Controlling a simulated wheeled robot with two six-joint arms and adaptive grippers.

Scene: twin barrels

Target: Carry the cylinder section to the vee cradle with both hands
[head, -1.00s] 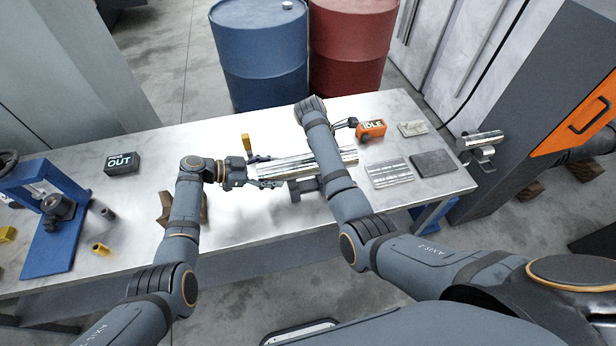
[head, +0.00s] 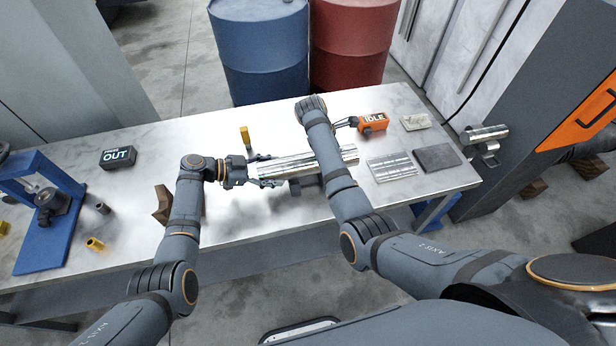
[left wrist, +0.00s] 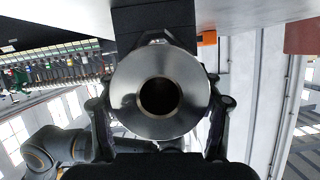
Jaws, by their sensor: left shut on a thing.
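The cylinder section (head: 282,164) is a shiny metal bar held roughly level over the middle of the table, partly hidden by my right arm. My left gripper (head: 262,172) is shut on its left end. In the left wrist view, the cylinder section (left wrist: 198,88) faces me end-on, with a dark round bore, and lies between the fingers. A brown notched block (head: 161,205), apparently the vee cradle, stands on the table left of my left arm, which partly hides it.
A dark block (head: 304,187) shows under the cylinder section. A blue press (head: 40,240), an OUT box (head: 118,157) and small tubes stand at the left. An orange IDLE box (head: 373,123) and flat plates (head: 437,158) lie at the right. Barrels (head: 260,50) stand behind the table.

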